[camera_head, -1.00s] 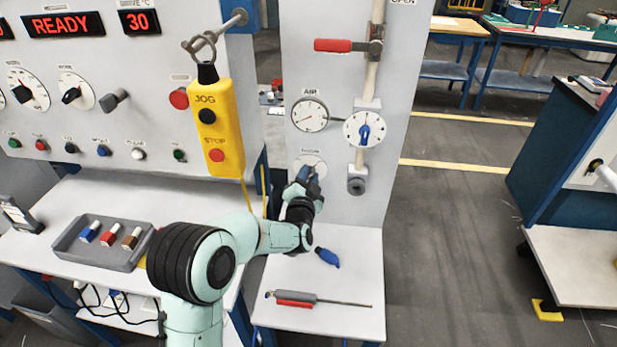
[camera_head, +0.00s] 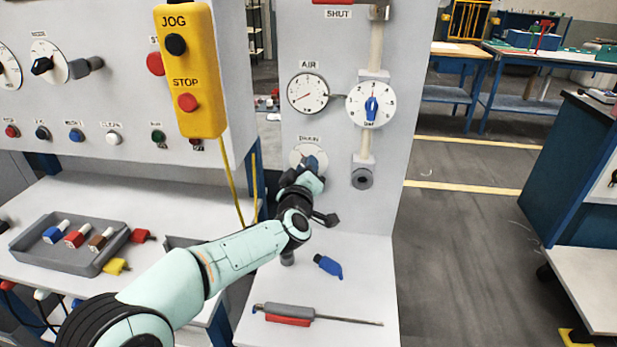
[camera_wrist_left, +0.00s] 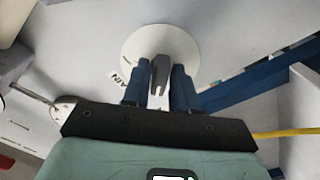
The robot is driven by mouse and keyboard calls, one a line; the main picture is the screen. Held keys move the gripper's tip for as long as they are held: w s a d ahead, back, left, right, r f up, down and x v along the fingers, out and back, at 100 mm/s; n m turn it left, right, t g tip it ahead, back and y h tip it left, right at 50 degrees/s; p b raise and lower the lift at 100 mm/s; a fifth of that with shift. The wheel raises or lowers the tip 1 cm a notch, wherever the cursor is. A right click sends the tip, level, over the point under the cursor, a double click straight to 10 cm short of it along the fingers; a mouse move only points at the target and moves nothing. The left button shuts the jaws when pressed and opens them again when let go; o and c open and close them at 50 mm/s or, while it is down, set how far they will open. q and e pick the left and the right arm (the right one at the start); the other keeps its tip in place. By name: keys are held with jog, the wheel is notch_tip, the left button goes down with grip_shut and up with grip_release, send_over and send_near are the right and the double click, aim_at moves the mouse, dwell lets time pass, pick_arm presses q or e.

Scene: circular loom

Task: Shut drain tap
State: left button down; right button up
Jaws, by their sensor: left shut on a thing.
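The drain tap sits under the DRAIN label, low on the pale panel, with a round white plate (camera_head: 299,151) behind it. In the left wrist view its grey handle (camera_wrist_left: 160,73) stands in front of the white plate (camera_wrist_left: 186,46). My left gripper (camera_head: 312,166) reaches the tap from the front. Its two blue fingers in the left wrist view (camera_wrist_left: 160,84) are shut on the handle, one on each side. In the head view the fingers and wrist hide most of the handle. My right gripper is in no view.
Above are the AIR gauge (camera_head: 308,93) and a white dial with a blue knob (camera_head: 371,104). A grey pipe fitting (camera_head: 362,179) juts out right of the tap. A yellow pendant (camera_head: 190,70) hangs at left. A blue object (camera_head: 328,265) and a long tool (camera_head: 290,313) lie on the shelf below.

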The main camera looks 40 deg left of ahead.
pick_arm(q)
jog(key=c, duration=1.1)
grip_release()
jog(key=shift+v, duration=3.5)
